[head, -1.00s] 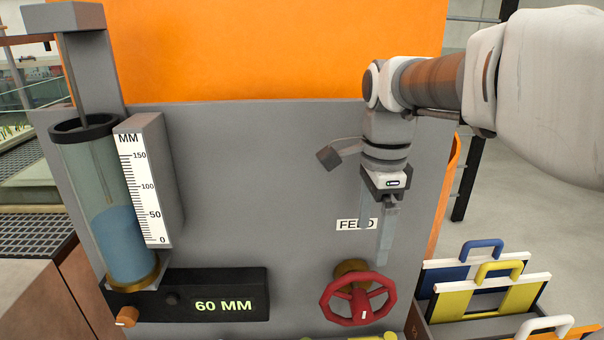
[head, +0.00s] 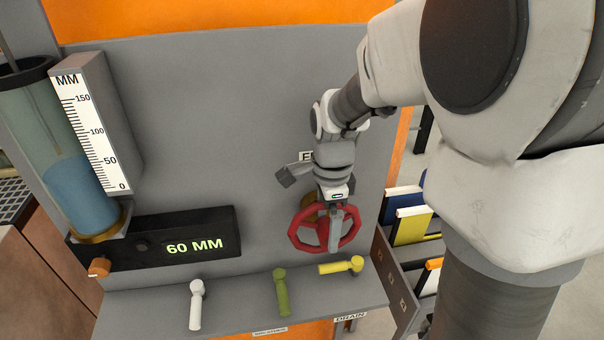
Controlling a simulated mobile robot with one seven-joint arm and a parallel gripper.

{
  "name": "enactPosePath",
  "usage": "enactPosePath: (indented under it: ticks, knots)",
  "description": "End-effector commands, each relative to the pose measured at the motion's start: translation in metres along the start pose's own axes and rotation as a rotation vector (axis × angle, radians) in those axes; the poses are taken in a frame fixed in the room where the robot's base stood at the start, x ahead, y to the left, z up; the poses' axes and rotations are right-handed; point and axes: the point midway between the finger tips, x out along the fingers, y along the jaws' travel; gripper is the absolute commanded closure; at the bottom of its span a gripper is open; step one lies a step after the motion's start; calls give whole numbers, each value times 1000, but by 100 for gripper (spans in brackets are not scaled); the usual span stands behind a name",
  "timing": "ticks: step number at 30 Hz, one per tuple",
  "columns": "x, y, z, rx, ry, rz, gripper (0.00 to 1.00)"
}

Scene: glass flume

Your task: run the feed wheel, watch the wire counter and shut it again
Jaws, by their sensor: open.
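The red feed wheel (head: 292,237) is mounted on the grey panel, right of the middle in the head view. The label above it (head: 304,156) is mostly hidden behind my arm. My gripper (head: 335,240) is open and points down in front of the wheel, its fingers overlapping the hub and lower rim. I cannot tell whether they touch it. The counter (head: 195,246) reads 60 MM in green digits on a black box. Above it, a glass cylinder (head: 40,120) holds blue water (head: 80,195) beside a white MM scale (head: 95,130).
A ledge (head: 230,310) below the wheel carries a white lever (head: 196,305), a green lever (head: 281,293) and a yellow lever (head: 340,265). An orange knob (head: 99,267) is at the lower left. A rack of coloured boards (head: 408,228) stands to the right.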

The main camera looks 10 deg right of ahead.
Motion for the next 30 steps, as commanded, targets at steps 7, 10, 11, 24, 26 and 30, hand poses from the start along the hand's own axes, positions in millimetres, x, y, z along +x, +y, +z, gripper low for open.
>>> enactPosePath:
  ticks: [7, 10, 11, 24, 26, 30]
  knots:
    - [14, 0, 0, 0, 0, -1, 1]
    - [14, 0, 0, 0, 0, -1, 1]
    - [14, 0, 0, 0, 0, -1, 1]
    - [14, 0, 0, 0, 0, -1, 64]
    - [14, 0, 0, 0, 0, -1, 75]
    - [14, 0, 0, 0, 0, -1, 100]
